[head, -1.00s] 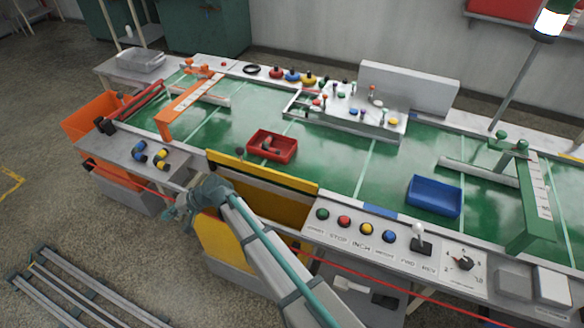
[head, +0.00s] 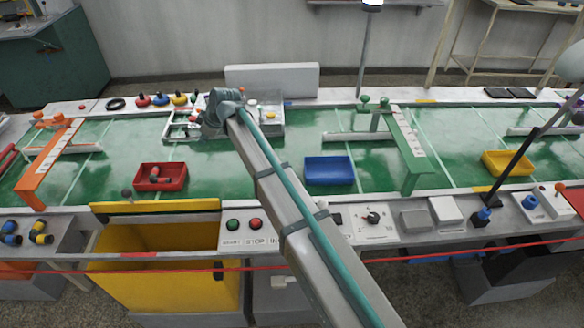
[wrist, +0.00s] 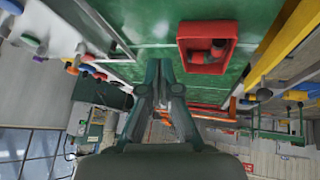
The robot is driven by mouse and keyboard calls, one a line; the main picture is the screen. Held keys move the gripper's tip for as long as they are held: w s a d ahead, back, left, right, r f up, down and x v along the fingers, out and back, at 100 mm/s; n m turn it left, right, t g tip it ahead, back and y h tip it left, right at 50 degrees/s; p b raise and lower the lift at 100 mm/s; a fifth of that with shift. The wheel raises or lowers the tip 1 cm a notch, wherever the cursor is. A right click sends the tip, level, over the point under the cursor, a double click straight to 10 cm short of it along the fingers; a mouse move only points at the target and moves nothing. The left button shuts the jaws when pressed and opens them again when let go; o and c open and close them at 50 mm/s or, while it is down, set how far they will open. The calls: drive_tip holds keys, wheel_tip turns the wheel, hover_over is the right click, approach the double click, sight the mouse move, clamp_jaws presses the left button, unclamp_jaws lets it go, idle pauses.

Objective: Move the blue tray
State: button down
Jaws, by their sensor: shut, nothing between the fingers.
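The blue tray (head: 330,181) lies empty on the green belt, right of my arm and left of the green gate. It is not in the wrist view. My arm reaches across the belt in the head view, its end near the far-side panel, left of and beyond the tray. My gripper (wrist: 161,64) shows in the wrist view with its fingers together and nothing between them. In the head view the fingertips cannot be made out.
A red tray (head: 160,185) with dark and red parts sits left on the belt; it also shows in the wrist view (wrist: 206,66). A green gate (head: 408,145) stands right of the blue tray, an orange gate (head: 50,165) far left. A yellow tray (head: 507,170) lies farther right. A red cord crosses the front.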

drive_tip(key=w+d+f+n+g+h+p, duration=0.15)
drive_tip(key=d+h, duration=0.25)
drive_tip(key=d, duration=1.9)
drive_tip(key=n+g+h+p, duration=0.1)
drive_tip(key=g+h+p, duration=0.1)
approach(310, 175)
drive_tip(key=d+r, duration=0.2)
drive_tip(key=d, duration=0.2)
wheel_tip(310, 175, down, 8)
drive_tip(key=shift+w+a+f+p, duration=0.15)
drive_tip(key=shift+f+p, duration=0.1)
drive_tip(key=shift+p, duration=0.55)
drive_tip(key=a, duration=0.1)
drive_tip(key=a+p, duration=0.1)
drive_tip(key=a, duration=0.1)
drive_tip(key=shift+f, duration=0.35)
drive_tip(key=shift+a, duration=0.55)
drive_tip(key=shift+f, duration=0.1)
